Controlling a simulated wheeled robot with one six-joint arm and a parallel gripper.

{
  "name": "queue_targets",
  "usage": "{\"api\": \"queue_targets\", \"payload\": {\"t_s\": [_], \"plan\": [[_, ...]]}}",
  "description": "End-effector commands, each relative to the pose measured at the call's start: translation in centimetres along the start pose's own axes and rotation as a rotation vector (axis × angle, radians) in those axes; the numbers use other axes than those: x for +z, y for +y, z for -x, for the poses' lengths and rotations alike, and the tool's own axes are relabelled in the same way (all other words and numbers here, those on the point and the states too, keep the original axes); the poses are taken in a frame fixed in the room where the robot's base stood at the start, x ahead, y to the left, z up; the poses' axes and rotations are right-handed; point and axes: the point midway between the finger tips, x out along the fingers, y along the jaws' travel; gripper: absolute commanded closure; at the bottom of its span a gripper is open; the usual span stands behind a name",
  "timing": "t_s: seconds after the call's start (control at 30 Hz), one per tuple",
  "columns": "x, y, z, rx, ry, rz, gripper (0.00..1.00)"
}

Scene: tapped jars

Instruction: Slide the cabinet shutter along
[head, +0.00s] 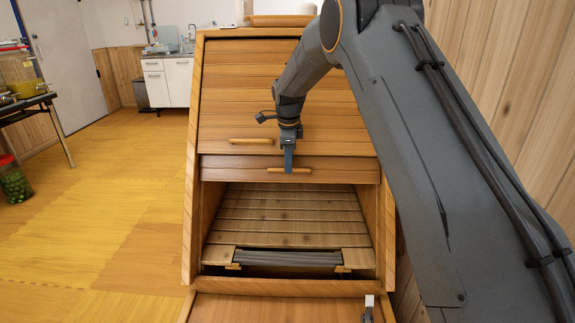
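A wooden cabinet (190,205) with a sloping slatted front stands in the middle of the head view. Its slatted shutter (245,169) has a lower edge partway up the front, with an opening below it. A wooden handle bar (268,170) runs along the shutter's lower slat. My gripper (288,168) points down at this handle, near its middle. The fingers overlap the handle in the picture; whether they close on it is too small to tell. A second wooden handle (250,141) sits higher up, left of my gripper.
Inside the opening lies a slatted wooden surface (285,215) with a dark grey grille (287,257) at its front. A lower wooden panel (260,308) juts out below. A wood-plank wall stands close on the right. Open yellow floor (90,235) lies left, with a jar (14,182).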

Motion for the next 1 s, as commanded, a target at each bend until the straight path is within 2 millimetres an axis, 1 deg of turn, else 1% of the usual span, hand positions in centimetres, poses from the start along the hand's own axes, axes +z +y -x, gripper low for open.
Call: {"api": "queue_targets", "payload": {"t_s": [0.27,0.37,0.47,0.7,0.8,0.9,1.0], "plan": [[0.0,0.2,-0.2,0.005,0.002,0.001,0.69],[0.1,0.2,0.0,0.005,0.001,0.001,0.69],[0.1,0.1,1.0,0.003,0.001,0.002,0.69],[0.1,0.1,4.9,0.003,0.001,0.002,0.69],[0.1,0.1,6.2,0.003,0.001,0.002,0.69],[0.1,0.1,7.2,0.003,0.001,0.002,0.69],[0.1,0.1,7.6,0.004,0.001,0.002,0.69]]}}
